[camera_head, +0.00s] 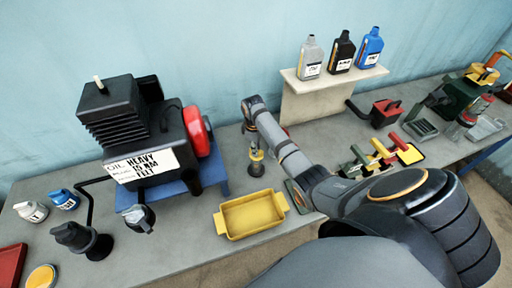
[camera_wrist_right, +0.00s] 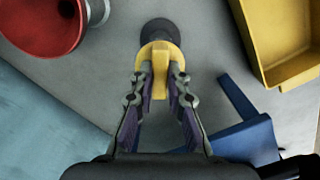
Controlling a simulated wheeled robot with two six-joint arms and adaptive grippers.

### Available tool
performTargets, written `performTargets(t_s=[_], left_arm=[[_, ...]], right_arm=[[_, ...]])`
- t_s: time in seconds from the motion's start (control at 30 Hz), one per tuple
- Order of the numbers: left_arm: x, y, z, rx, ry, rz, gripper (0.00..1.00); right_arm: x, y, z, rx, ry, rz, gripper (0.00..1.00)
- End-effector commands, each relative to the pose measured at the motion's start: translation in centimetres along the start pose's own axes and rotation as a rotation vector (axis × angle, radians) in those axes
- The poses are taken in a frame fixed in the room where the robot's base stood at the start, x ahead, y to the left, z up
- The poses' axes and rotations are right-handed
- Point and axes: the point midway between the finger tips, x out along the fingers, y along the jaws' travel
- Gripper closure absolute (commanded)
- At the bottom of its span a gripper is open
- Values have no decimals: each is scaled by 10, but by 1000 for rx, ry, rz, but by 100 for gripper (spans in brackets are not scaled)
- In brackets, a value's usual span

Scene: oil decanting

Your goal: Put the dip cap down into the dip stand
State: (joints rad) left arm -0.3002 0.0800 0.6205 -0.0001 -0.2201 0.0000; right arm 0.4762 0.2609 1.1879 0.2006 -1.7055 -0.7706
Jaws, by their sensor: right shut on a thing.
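My right gripper (camera_head: 256,147) reaches down to the bench just right of the engine. It is shut on the yellow dip cap (camera_head: 256,155). In the right wrist view the fingers (camera_wrist_right: 160,85) pinch the cap's upright yellow tab (camera_wrist_right: 160,68). The dip stand, a small dark round piece (camera_head: 257,170), shows directly under the cap. In the right wrist view the dark round stand (camera_wrist_right: 158,30) shows just beyond the cap. I cannot tell whether the cap is seated in it or just above. My left gripper is not in view.
The black engine (camera_head: 115,118) with a red disc (camera_head: 196,130) stands on a blue base left of the gripper. A yellow tray (camera_head: 250,214) lies in front. Bottles (camera_head: 342,52) stand on a shelf behind. Coloured-handled tools (camera_head: 405,149) lie right of my arm.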

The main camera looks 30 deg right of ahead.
Motion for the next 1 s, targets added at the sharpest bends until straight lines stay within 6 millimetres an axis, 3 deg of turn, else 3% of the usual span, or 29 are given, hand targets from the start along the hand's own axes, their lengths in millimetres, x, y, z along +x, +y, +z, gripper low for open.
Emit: performTargets(t_s=[0.03, 0.07, 0.23, 0.57, 1.0], left_arm=[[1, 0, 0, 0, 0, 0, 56], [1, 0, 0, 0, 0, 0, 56], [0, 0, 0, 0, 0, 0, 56], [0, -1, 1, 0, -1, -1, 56], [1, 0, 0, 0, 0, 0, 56]], right_arm=[[2, 0, 0, 0, 0, 0, 100], [1, 0, 0, 0, 0, 0, 83], [1, 0, 0, 0, 0, 0, 60], [-2, 0, 0, 0, 1, 1, 59], [-70, 0, 0, 0, 1, 1, 59]])
